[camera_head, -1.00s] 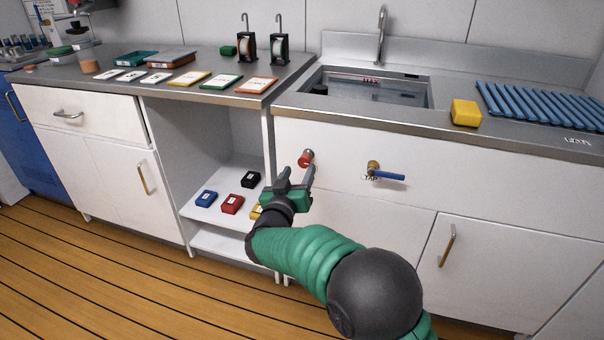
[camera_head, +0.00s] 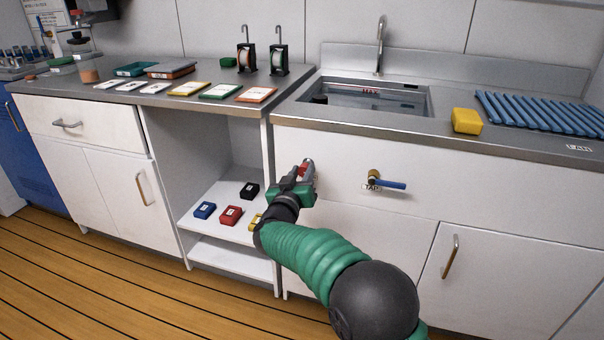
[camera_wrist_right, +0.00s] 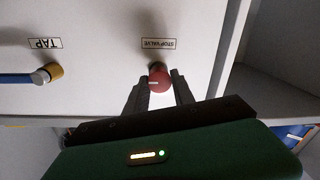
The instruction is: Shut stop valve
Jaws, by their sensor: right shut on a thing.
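The stop valve is a round red knob (camera_head: 307,168) on the white panel under the sink. In the right wrist view the red knob (camera_wrist_right: 159,80) has a pale line on its face, and a "STOP VALVE" label (camera_wrist_right: 159,44) is beside it, upside down in that view. My right gripper (camera_head: 302,175) is at the panel, shut on the red knob. In the wrist view its two fingers (camera_wrist_right: 159,92) stand on either side of the knob. The fingers and gripper body hide part of the knob in the head view. My left gripper is not in view.
A tap valve with a blue lever (camera_head: 390,184) sticks out of the panel to the right of the knob. An open shelf (camera_head: 215,215) with several small coloured boxes is to the left. The counter edge (camera_head: 350,125) runs above.

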